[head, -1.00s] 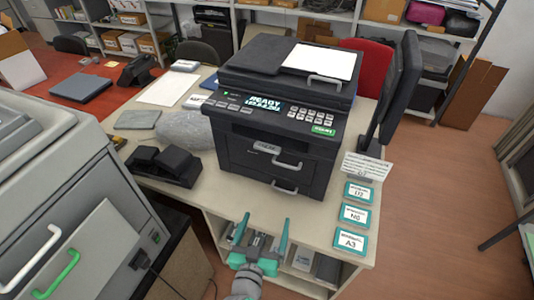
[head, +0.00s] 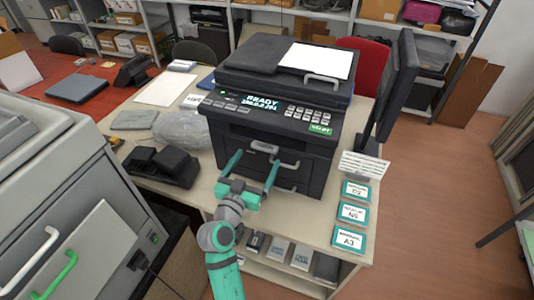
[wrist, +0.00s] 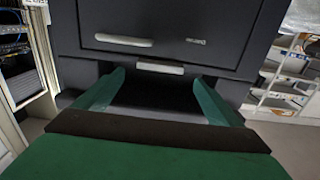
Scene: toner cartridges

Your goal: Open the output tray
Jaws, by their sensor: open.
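The black printer (head: 275,110) stands on the light table, its screen lit with "READY". Its front has a grey tab (head: 265,147) at the top, a pale upper handle (head: 287,165) and a lower handle (head: 285,188). No part is clearly labelled as the output tray. My gripper (head: 256,161) is open and empty in front of the printer's front face, its fingers pointing at it. In the wrist view, which looks inverted, the grey tab (wrist: 160,68) lies between and just beyond the fingertips. The upper handle (wrist: 123,40) is farther off. Contact cannot be told.
A black device (head: 163,166) and a clear plastic bag (head: 182,131) lie left of the printer. A monitor (head: 397,85) and label cards (head: 352,213) are at its right. A large grey machine (head: 60,190) fills the left foreground.

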